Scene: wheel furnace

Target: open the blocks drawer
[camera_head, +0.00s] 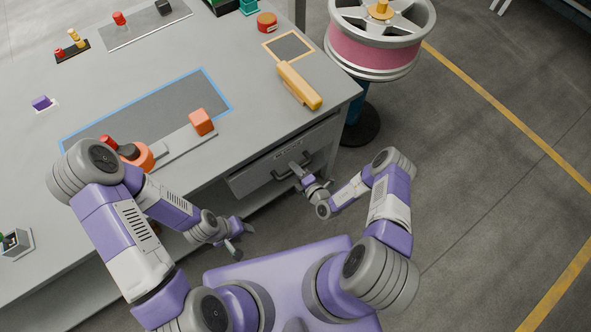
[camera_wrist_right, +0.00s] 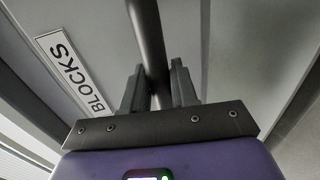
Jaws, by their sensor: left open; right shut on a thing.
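The blocks drawer (camera_head: 250,180) is a grey front under the table's near right edge. Its dark bar handle (camera_head: 281,176) shows in the head view. The label "BLOCKS" (camera_wrist_right: 72,72) is readable on the drawer front in the right wrist view. My right gripper (camera_head: 298,172) is at the handle. In the right wrist view its fingers (camera_wrist_right: 160,90) are shut around the dark handle bar (camera_wrist_right: 147,35). I cannot tell clearly whether the drawer stands slightly out. My left gripper (camera_head: 243,240) is open and empty, in front of the table and left of the drawer.
The grey table (camera_head: 235,60) holds an orange block (camera_head: 201,122), a yellow-orange tool (camera_head: 299,86) near the right corner, and a blue-framed mat (camera_head: 213,82). A wheel on a stand (camera_head: 375,52) is right of the table. The floor (camera_head: 480,190) to the right is clear.

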